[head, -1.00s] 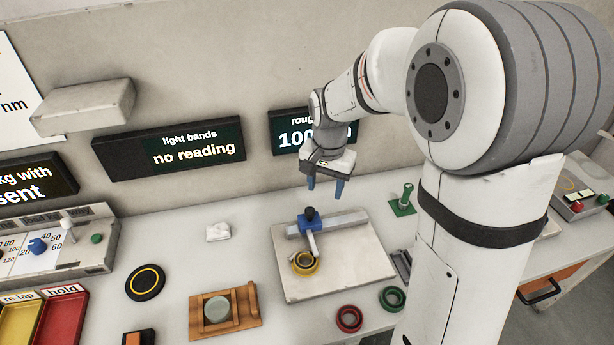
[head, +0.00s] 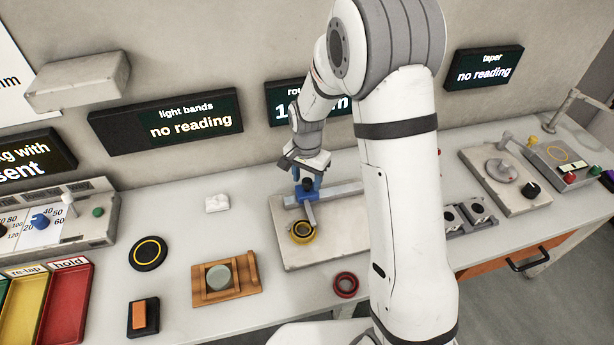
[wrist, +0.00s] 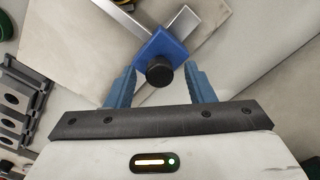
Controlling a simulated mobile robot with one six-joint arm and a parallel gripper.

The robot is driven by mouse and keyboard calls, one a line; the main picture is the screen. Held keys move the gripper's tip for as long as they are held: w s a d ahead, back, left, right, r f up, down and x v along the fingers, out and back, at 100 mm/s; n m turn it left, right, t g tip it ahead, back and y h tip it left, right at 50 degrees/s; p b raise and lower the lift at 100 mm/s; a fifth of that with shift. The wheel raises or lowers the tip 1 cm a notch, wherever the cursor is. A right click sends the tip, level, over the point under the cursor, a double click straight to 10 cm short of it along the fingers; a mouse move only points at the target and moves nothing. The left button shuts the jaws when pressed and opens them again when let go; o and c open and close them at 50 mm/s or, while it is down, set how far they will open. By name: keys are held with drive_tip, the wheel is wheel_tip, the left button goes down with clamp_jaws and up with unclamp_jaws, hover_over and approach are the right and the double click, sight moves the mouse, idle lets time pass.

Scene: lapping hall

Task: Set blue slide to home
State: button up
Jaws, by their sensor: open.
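The blue slide (wrist: 161,52) sits on a grey rail (head: 339,190) with a black knob (wrist: 159,72) on it. The rail is mounted on a pale plate (head: 295,258). A short grey arm reaches from the slide to a yellow ring (head: 302,231) on the plate. My gripper (head: 306,184) is right at the slide in the head view. In the wrist view my gripper (wrist: 160,82) is open, with one blue finger on each side of the black knob and a gap on both sides. Any home mark on the rail is not visible.
A red ring (head: 346,285) lies in front of the plate. A wooden holder with a grey disc (head: 218,278) and a black disc (head: 148,253) lie to the left. A small white object (head: 217,203) lies behind them. The wall display (head: 168,121) reads "no reading".

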drive_tip(key=shift+c, duration=0.2)
clamp_jaws()
idle(0.4)
